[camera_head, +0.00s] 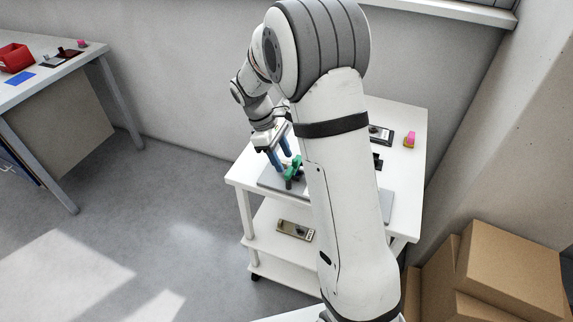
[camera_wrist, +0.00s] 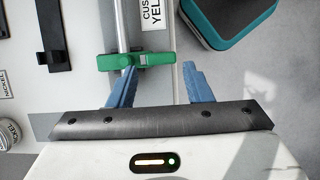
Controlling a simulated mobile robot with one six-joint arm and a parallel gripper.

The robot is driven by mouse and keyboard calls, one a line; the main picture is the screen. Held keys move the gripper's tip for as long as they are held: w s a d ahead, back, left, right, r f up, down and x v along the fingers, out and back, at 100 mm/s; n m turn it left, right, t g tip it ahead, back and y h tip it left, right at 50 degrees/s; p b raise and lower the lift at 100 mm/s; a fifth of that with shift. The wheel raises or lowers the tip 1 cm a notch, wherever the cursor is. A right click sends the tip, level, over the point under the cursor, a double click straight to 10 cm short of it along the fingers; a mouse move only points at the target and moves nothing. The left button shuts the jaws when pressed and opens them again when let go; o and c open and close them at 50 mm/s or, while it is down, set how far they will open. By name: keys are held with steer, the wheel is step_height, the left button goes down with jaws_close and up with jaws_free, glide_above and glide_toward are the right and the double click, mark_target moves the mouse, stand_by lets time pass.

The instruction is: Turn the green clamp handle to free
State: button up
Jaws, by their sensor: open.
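The green clamp handle (camera_wrist: 150,60) sits on a thin metal rod (camera_wrist: 122,25) in the wrist view. It also shows on the white cart in the head view (camera_head: 293,170). My gripper (camera_wrist: 159,68) is open, with its two blue fingers apart. The left fingertip overlaps the lower edge of the green clamp in the picture; I cannot tell if they touch. The right fingertip is just beyond the clamp's right end, with a small gap in the picture. In the head view my gripper (camera_head: 279,155) is over the cart's left side, close to the green clamp.
A grey block with a teal rim (camera_wrist: 228,18) shows at upper right in the wrist view. A black bracket (camera_wrist: 53,45) and a round tin (camera_wrist: 8,132) are at left. A pink item (camera_head: 410,138) stands on the cart. Cardboard boxes (camera_head: 510,270) are right of the cart.

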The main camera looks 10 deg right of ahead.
mark_target(288, 171)
steer(key=shift+x, duration=2)
steer(key=shift+c, duration=0.5)
